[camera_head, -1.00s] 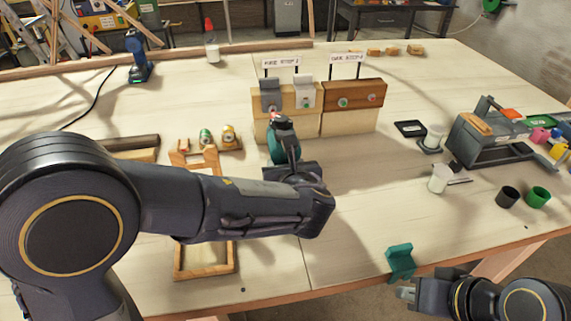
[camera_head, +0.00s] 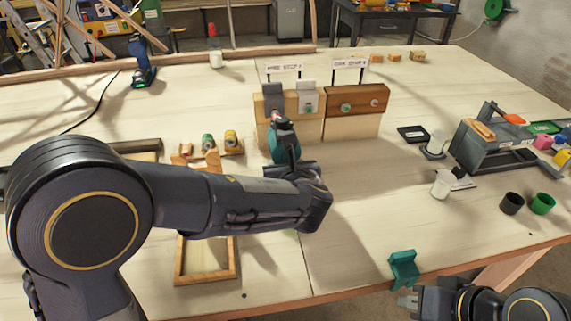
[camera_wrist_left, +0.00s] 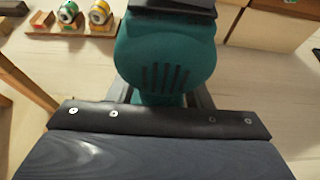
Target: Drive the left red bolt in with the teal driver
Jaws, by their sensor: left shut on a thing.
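My left gripper (camera_head: 296,171) is shut on the teal driver (camera_head: 283,148) and holds it upright in front of the light wooden block (camera_head: 308,130). The driver's teal body fills the top middle of the left wrist view (camera_wrist_left: 165,60). A grey bracket (camera_head: 272,98) and a white bracket (camera_head: 306,94) sit on the block's front. A small red spot shows at the driver's upper end, below the grey bracket; I cannot tell whether it is the left red bolt or part of the driver. My right gripper (camera_head: 410,298) is at the bottom right, and its jaws are unclear.
A darker wooden block (camera_head: 357,100) with two small green-ringed spots stands to the right. A wooden rack with green and yellow spools (camera_head: 231,141) is left of the driver. A teal stand (camera_head: 403,268) is at the front edge. Cups and a grey toolbox (camera_head: 485,148) lie right.

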